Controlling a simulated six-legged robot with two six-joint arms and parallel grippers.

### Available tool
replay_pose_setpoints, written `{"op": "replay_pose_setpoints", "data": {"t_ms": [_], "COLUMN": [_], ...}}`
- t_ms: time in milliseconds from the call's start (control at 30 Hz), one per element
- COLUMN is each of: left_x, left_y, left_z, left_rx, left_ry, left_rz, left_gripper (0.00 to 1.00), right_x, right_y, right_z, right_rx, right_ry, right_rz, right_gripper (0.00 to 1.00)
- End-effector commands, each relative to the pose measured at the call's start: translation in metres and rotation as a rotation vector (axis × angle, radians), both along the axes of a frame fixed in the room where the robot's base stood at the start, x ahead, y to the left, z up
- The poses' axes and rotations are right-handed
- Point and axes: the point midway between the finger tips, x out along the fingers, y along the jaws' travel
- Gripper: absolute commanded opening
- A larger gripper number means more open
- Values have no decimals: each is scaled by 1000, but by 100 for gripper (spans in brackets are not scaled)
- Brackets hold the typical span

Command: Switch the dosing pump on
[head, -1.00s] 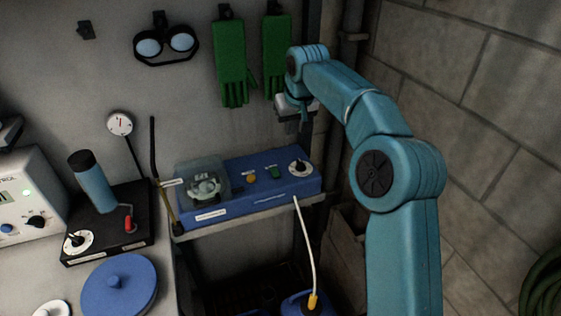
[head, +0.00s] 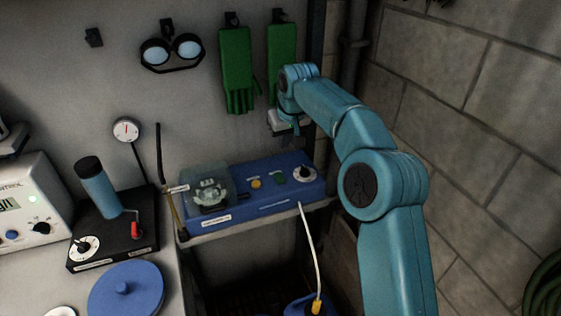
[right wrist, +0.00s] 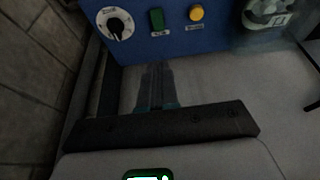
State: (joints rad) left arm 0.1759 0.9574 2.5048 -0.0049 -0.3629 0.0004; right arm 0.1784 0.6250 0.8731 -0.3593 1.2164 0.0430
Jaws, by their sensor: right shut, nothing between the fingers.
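The dosing pump is a blue box (head: 240,213) on a shelf, with a clear cover over its pump head (head: 210,187) at the left. Its top carries a yellow round button or lamp (head: 256,184), a dark green rocker switch (head: 279,178) and a white dial with a black knob (head: 304,173). My right gripper (head: 295,140) is shut and empty, above and behind the switch and dial. In the right wrist view its fingertips (right wrist: 158,70) point toward the green switch (right wrist: 156,20), apart from it. I cannot tell the switch's position. My left gripper is out of view.
Green gloves (head: 236,70) and goggles (head: 171,52) hang on the wall behind. A white hose (head: 309,245) runs down from the pump's front. A black stand with a blue cylinder (head: 99,187) is at the left. A block wall (head: 455,120) bounds the right.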

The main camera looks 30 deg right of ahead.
Motion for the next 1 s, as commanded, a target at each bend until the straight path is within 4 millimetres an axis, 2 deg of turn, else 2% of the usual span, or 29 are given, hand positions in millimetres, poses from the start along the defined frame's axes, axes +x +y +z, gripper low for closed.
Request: {"op": "replay_pose_setpoints", "data": {"t_ms": [167, 500, 633, 800, 1000], "left_x": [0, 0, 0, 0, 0], "left_y": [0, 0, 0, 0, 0], "left_z": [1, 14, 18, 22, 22], "left_rx": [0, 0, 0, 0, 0], "left_ry": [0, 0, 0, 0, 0], "left_rz": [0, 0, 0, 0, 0], "left_gripper": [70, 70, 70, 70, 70], "right_x": [7, 32, 36, 39, 40], "right_y": [-3, -8, -9, -10, -10], "right_z": [-24, -91, -112, -127, -131], "right_rx": [1, 2, 0, 0, -1], "right_ry": [6, 6, 5, 3, 1], "right_rz": [-2, -3, -4, -4, -4], "right_gripper": [0, 0, 0, 0, 0]}}
